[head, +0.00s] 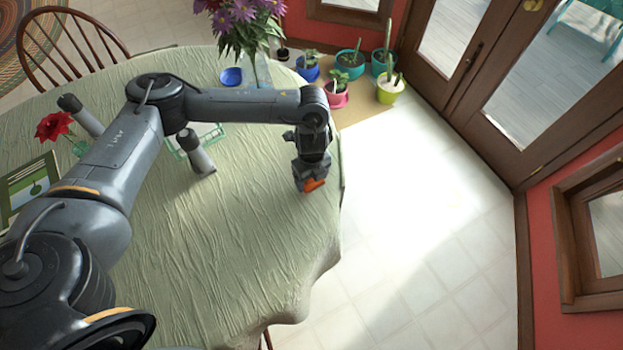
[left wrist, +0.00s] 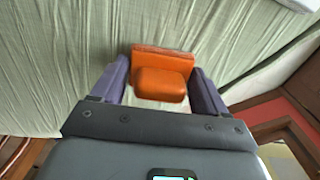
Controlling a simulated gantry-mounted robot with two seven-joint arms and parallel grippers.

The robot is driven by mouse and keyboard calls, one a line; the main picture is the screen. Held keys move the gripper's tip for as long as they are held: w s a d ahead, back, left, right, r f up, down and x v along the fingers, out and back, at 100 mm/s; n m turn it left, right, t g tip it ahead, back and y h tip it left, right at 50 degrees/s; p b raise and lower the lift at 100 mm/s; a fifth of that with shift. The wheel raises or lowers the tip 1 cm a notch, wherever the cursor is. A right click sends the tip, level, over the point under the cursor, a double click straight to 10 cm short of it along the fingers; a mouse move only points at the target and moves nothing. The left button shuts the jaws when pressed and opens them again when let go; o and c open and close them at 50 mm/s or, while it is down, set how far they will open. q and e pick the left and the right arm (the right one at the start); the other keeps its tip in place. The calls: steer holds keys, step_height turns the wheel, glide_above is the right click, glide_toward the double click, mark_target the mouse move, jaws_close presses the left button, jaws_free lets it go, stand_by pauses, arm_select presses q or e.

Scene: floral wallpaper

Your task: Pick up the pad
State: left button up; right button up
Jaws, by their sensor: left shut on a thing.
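The pad is not plainly identifiable by name, but an orange block-like thing, likely the pad (left wrist: 162,78), sits between the two fingers of my left gripper (left wrist: 160,88) in the left wrist view. The fingers press on its two sides, so the gripper is shut on it. In the head view the left gripper (head: 311,184) points down near the right edge of the table, and the orange pad (head: 314,185) shows at its tip. I cannot tell whether the pad touches the cloth. My right gripper is not in view.
The table (head: 215,250) has a wrinkled green cloth, bare around the gripper. A flower vase (head: 257,72), a blue bowl (head: 231,77) and a red flower (head: 53,126) stand farther off. Potted plants (head: 388,90) are beyond the table. A picture frame (head: 28,188) is at left.

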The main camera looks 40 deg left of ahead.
arm_select(q)
steer(key=shift+r, duration=0.15)
steer(key=shift+r, duration=0.55)
steer(key=r, duration=0.1)
steer(key=r+p, duration=0.1)
steer(key=r, duration=0.1)
steer(key=shift+s+d+r+p, duration=0.1)
steer(key=shift+d+r+p, duration=0.15)
steer(key=shift+p, duration=0.1)
steer(key=shift+s+d+r+p, duration=0.8)
steer(key=shift+s+d+r, duration=0.3)
steer(key=shift+d, duration=0.35)
steer(key=shift+s+d+r+p, duration=0.9)
steer(key=shift+s+d, duration=0.3)
steer(key=shift+d, duration=0.3)
steer(key=shift+s+d+r+p, duration=0.7)
steer(key=shift+s+d+r, duration=0.45)
steer(key=shift+d, duration=0.3)
steer(key=o, duration=0.4)
steer(key=shift+c, duration=1.4)
